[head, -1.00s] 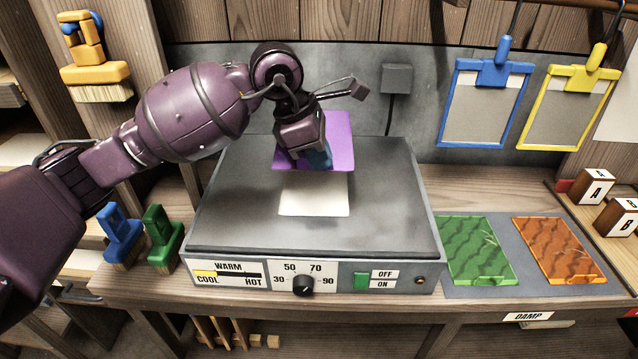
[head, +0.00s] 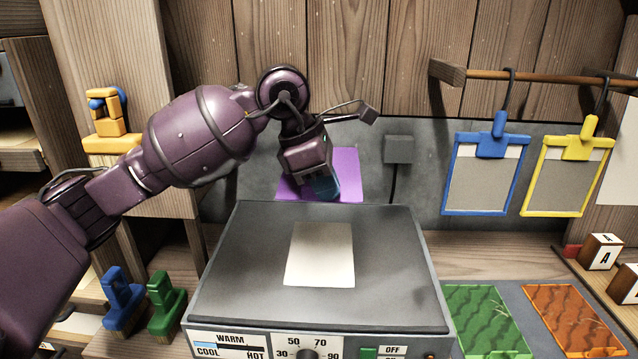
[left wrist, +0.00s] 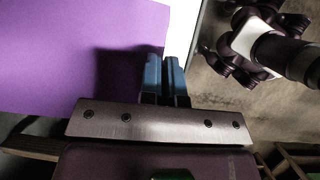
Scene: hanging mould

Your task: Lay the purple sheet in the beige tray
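The purple sheet (head: 346,173) hangs in the air in front of the grey wall panel, above the back edge of the hotplate in the head view. My left gripper (head: 326,190) holds it, its blue fingers close together at the sheet's edge. The sheet also fills the upper left of the left wrist view (left wrist: 70,60), beside the fingers (left wrist: 165,75). A flat cream rectangle (head: 320,255) lies on the hotplate, apart from the sheet. I cannot tell whether it is the beige tray; no other beige tray is evident. My right gripper is not in view.
The dark hotplate (head: 250,270) has labels and a dial on its front. Blue (head: 487,185) and yellow (head: 567,180) framed panels hang at the right. Green (head: 485,320) and orange (head: 570,320) patterned sheets lie at lower right.

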